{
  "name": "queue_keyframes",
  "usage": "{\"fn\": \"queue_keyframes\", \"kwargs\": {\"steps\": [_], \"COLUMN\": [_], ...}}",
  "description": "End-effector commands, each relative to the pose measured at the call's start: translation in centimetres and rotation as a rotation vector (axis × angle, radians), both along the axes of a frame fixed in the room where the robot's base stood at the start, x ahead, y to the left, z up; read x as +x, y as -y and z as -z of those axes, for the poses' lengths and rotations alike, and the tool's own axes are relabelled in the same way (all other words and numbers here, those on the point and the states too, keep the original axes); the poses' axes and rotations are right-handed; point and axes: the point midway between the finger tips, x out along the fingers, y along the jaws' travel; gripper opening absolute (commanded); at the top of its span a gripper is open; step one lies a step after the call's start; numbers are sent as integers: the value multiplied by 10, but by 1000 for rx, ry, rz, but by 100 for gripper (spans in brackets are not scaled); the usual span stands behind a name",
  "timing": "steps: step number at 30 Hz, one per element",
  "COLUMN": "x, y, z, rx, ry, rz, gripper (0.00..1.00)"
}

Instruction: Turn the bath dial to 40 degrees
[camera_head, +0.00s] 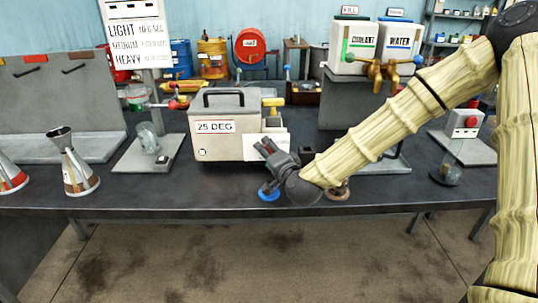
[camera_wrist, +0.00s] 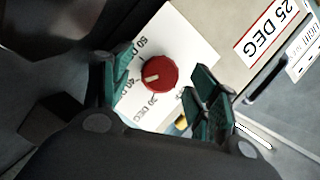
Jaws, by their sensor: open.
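The bath (camera_head: 208,145) is a grey box with a black handle and a "25 DEG" sign. Its red round dial (camera_wrist: 161,75) sits on a white panel with degree labels, in the wrist view. The dial's white mark points left and slightly down, towards the 40 label (camera_wrist: 133,84). My gripper (camera_head: 266,150) is at the bath's right front in the head view and hides the dial there. In the wrist view my gripper (camera_wrist: 162,72) is open, with its green-padded fingers on either side of the dial. I cannot tell whether they touch it.
Metal flasks (camera_head: 78,170) stand left on the dark bench (camera_head: 150,198). A blue ring (camera_head: 268,193) lies near the front edge below my gripper. Coolant (camera_head: 352,45) and water (camera_head: 398,45) tanks with brass taps stand behind. A red-button box (camera_head: 464,123) is at right.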

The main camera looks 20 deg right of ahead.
Motion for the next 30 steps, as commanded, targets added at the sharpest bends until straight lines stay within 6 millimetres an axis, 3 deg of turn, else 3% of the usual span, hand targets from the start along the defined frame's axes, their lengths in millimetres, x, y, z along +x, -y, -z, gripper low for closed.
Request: {"fn": "queue_keyframes", "kwargs": {"steps": [10, 24, 30], "x": [-15, -95, -113], "y": [1, 8, 9], "z": [-3, -16, -19], "rx": [1, 1, 0], "ry": [0, 0, 0], "rz": [0, -1, 0], "gripper": [60, 60, 60]}}
